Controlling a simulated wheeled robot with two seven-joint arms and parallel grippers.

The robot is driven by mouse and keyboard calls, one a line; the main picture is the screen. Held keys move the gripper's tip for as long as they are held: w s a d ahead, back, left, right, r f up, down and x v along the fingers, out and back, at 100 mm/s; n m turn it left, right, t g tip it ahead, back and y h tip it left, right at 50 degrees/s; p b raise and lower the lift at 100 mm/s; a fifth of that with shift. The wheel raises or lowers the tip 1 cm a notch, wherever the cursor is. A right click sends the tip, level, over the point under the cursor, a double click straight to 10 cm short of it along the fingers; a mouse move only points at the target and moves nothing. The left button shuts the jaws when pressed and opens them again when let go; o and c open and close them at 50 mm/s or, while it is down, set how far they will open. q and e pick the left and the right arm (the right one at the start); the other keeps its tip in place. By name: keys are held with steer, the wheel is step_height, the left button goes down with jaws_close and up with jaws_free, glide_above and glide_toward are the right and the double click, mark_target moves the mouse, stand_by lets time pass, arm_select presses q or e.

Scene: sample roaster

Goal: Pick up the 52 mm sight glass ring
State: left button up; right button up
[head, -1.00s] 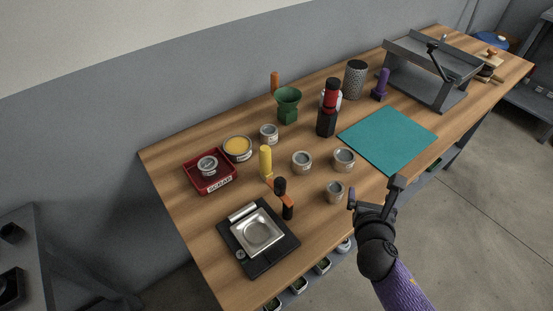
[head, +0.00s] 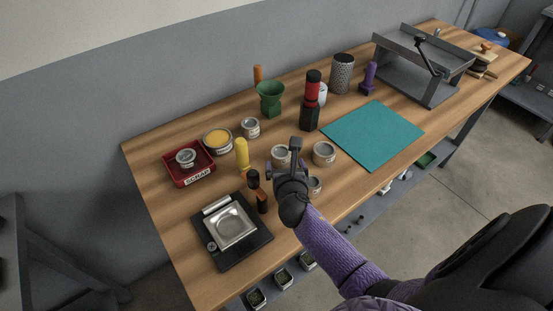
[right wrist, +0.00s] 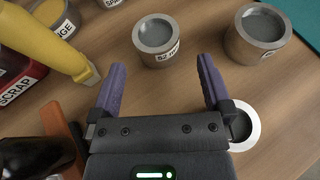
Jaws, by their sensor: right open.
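Several grey, metal-rimmed round pieces stand on the bench; I cannot read which is the 52 mm sight glass ring. One ring (head: 281,154) stands just beyond my right gripper (head: 283,163); the right wrist view shows this ring (right wrist: 157,38) ahead of the two purple fingers, its side label too small to read. My right gripper (right wrist: 161,66) is open and empty. A second ring (head: 323,153) stands to the right. A third (head: 315,186) is partly hidden behind my right wrist. Another (head: 250,128) stands farther back. My left gripper is not in view.
A red scrap tray (head: 190,178) holds another ring. A black scale (head: 232,240) lies at the near left. The teal mat (head: 372,135) is bare.

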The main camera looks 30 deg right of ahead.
mark_target(282, 158)
steer(key=b+x, duration=0.2)
steer(key=x, duration=0.2)
steer(key=shift+w+f, duration=0.1)
steer(key=shift+w, duration=0.25)
